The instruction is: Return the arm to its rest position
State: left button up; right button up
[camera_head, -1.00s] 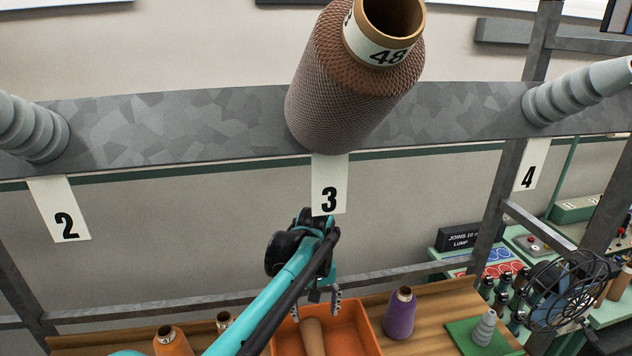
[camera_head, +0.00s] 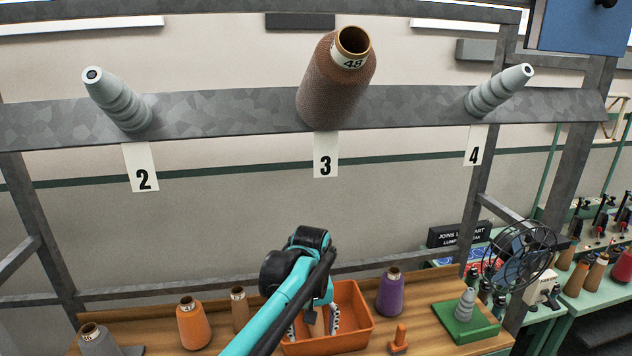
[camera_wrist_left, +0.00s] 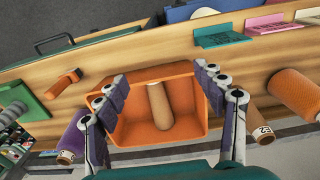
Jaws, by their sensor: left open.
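My left arm comes in from the bottom of the head view, and its gripper (camera_head: 314,322) hangs over the orange bin (camera_head: 362,335) on the wooden bench. In the left wrist view the gripper (camera_wrist_left: 170,88) is open and empty, with its two fingers spread on either side of the bin (camera_wrist_left: 190,130). A bare tan cone (camera_wrist_left: 160,106) lies inside the bin, below the fingers. The brown yarn cone (camera_head: 335,88) labelled 48 sits on the rail peg above tag 3 (camera_head: 325,155), apart from the gripper. My right gripper is not in view.
The grey rail (camera_head: 220,115) crosses above the arm, with bare grey pegs at 2 (camera_head: 120,100) and 4 (camera_head: 498,90). Orange (camera_head: 192,322) and purple (camera_head: 390,292) cones stand on the bench beside the bin. A wire fan (camera_head: 520,254) is at right.

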pick_arm(q)
jog(key=s+a+f+m+t+b, duration=0.2)
jog(key=s+a+f+t+b, duration=0.4)
jog(key=s+a+f+b, duration=0.9)
jog(key=s+a+f, duration=0.2)
jog(key=s+f, duration=0.1)
jog(key=shift+f+t, duration=0.3)
jog(key=shift+t, duration=0.1)
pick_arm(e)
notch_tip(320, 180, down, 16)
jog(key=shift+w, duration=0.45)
pick_arm(q)
jog(key=shift+s, duration=0.1)
